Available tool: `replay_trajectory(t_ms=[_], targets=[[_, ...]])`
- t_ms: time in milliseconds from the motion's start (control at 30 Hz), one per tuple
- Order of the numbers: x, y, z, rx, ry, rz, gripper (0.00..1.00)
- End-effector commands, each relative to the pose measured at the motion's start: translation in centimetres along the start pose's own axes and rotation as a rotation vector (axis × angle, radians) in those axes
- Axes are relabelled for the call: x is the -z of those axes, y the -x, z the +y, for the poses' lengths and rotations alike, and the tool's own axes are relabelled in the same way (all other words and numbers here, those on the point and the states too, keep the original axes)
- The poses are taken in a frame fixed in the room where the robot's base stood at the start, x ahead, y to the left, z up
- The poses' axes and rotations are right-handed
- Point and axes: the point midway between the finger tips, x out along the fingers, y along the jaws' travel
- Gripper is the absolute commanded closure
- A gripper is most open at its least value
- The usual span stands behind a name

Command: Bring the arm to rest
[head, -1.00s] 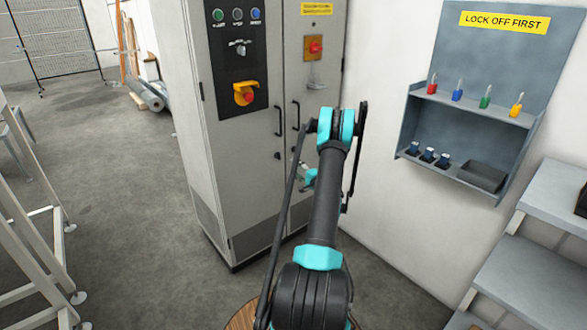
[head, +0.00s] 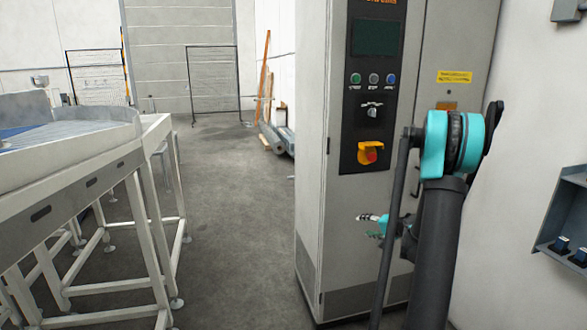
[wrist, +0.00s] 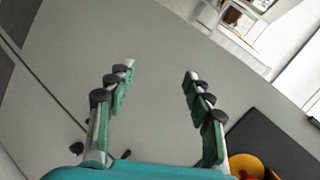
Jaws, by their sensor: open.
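My gripper (wrist: 158,85) is open and empty in the wrist view, its two green-padded fingers wide apart. In the head view my gripper (head: 370,226) shows small and partly hidden by my arm, in front of the grey control cabinet (head: 312,180). My arm is raised at the right, with its teal joint high and its dark links hanging down. I cannot tell the exact gap between gripper and cabinet.
A red knob on a yellow mount (head: 370,153) sits on the cabinet's black panel. A conveyor on a white frame (head: 80,190) stands at the left. A grey wall shelf (head: 562,225) is at the right edge. The floor (head: 235,200) between conveyor and cabinet is clear.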

Motion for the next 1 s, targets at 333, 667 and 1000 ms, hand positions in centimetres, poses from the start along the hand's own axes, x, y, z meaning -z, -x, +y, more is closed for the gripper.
replay_trajectory(t_ms=[333,667,1000], targets=[[-11.8,5.8,-3.7,-0.219,0.230,-0.156,0.48],[-21.8,13.5,-2.6,-0.427,0.458,-0.276,0.48],[-29.2,22.0,2.0,-0.631,0.689,-0.362,0.48]])
